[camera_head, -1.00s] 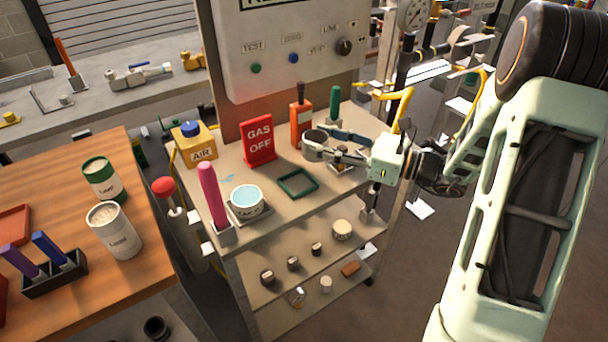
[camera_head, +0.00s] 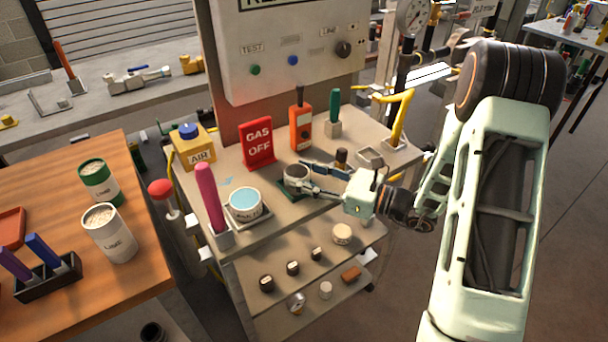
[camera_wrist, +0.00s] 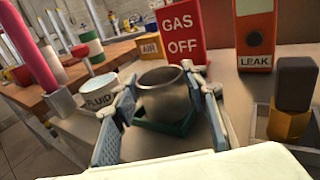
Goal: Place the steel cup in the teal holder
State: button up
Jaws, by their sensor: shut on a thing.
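The steel cup (camera_head: 297,174) is upright between the fingers of my gripper (camera_head: 307,178), which is shut on it. In the wrist view the cup (camera_wrist: 166,95) sits between the two blue-grey fingers (camera_wrist: 163,105). The teal holder (camera_head: 288,188) is a low square frame on the bench top, directly under the cup and partly hidden by it. Its green edge also shows below the cup in the wrist view (camera_wrist: 150,125). I cannot tell whether the cup's base rests inside the holder or hovers just above it.
Around the holder stand a red GAS OFF sign (camera_head: 257,142), an orange LEAK device (camera_head: 301,125), a white tub with blue contents (camera_head: 245,203), a pink stick in a block (camera_head: 210,200) and a yellow AIR can (camera_head: 192,147). A grey square holder (camera_head: 370,157) lies to the right.

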jog(key=shift+f, duration=0.15)
jog(key=o, duration=1.2)
jog(key=shift+o, duration=0.2)
jog(key=shift+d+r, duration=0.1)
jog(key=shift+r, duration=0.15)
jog(key=v, duration=1.2)
